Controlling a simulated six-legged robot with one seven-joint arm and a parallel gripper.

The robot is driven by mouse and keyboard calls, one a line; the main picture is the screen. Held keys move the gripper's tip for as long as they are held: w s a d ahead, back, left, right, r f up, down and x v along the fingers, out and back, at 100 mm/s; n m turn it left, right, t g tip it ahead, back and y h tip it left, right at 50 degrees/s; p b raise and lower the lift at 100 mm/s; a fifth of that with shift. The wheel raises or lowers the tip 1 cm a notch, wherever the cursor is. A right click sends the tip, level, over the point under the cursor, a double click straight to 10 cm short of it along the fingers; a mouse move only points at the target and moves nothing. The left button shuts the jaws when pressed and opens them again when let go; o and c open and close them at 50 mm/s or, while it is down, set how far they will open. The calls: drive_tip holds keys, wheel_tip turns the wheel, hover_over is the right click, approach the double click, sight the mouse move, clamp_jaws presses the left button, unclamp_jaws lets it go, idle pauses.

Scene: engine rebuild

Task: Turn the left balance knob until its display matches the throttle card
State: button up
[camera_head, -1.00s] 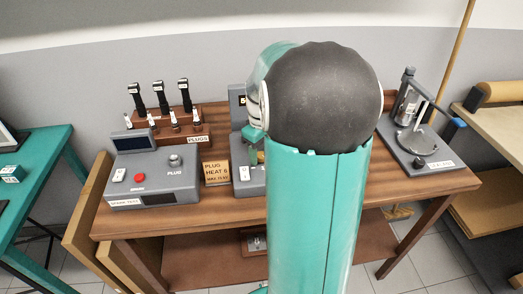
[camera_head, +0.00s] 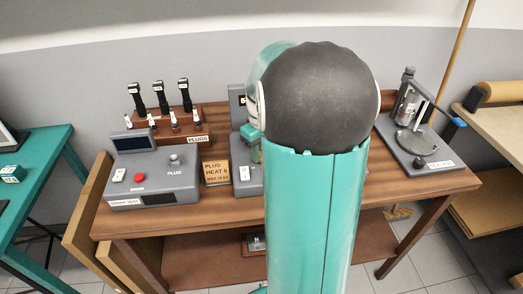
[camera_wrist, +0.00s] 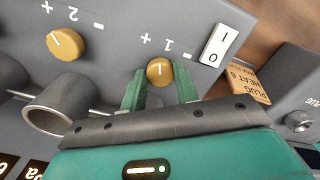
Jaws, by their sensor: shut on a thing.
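In the wrist view the brass knob (camera_wrist: 160,72) marked 1, with plus and minus signs, sits on a grey panel (camera_wrist: 115,25). My gripper (camera_wrist: 160,82) has one teal finger on each side of it and is shut on it. The knob's pale pointer mark shows. A second brass knob (camera_wrist: 65,43), marked 2, stands apart at upper left. Dark display-like patches (camera_wrist: 35,168) at the lower left are cut off, so no full reading shows. In the head view my arm hides most of the grey unit (camera_head: 247,180). I see no throttle card.
A white I/O switch (camera_wrist: 220,45) is close to the gripped knob, and a grey tube (camera_wrist: 60,104) stands left of my fingers. The spark plug tester (camera_head: 150,180) and plug heat card (camera_head: 216,173) are left on the wooden bench (camera_head: 225,210). Another device (camera_head: 415,140) is right.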

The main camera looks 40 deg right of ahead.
drive_tip(key=m, duration=0.7)
idle(0.5)
drive_tip(key=o, duration=1)
drive_tip(key=shift+c, duration=0.2)
drive_tip(key=shift+r, duration=0.1)
wheel_tip(320, 180, up, 14)
